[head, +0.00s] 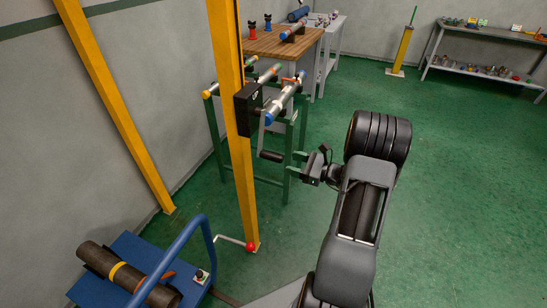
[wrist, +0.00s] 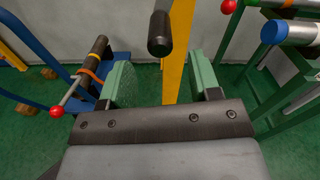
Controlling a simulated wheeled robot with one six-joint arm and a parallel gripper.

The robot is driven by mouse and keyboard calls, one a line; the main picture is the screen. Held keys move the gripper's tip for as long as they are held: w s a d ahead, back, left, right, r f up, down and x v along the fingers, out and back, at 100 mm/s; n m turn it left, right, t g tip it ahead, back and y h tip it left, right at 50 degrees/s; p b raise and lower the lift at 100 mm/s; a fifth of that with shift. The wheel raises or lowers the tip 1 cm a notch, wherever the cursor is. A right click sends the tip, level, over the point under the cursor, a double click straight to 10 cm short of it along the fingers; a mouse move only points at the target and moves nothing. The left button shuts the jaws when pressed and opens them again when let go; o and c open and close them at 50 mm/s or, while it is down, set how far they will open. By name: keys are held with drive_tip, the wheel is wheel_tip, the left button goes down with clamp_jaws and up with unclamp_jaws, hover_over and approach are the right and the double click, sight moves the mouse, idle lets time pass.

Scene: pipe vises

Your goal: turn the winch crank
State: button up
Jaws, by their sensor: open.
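The winch (head: 248,108) is a black box on the yellow post (head: 231,60) in the head view. Its crank handle (head: 271,156) is a dark grip sticking out below the box toward my gripper. My gripper (head: 308,168) is to the right of the handle, apart from it and empty. In the wrist view the handle (wrist: 160,35) shows its rounded end, ahead of my gripper (wrist: 162,78) and in line with the gap between the two green jaws. The jaws are wide apart. The crank arm is mostly hidden.
A green stand with silver pipes (head: 285,100) is just behind the winch. A blue cart (head: 125,255) with a dark pipe (head: 128,275) and a red-knobbed lever (head: 250,246) is at lower left. A wooden bench (head: 275,42) stands farther back. The green floor at right is clear.

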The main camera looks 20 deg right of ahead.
sight(261, 153)
drive_tip(key=x, duration=0.7)
drive_tip(key=shift+w+a, duration=0.2)
drive_tip(key=shift+w, duration=0.1)
clamp_jaws()
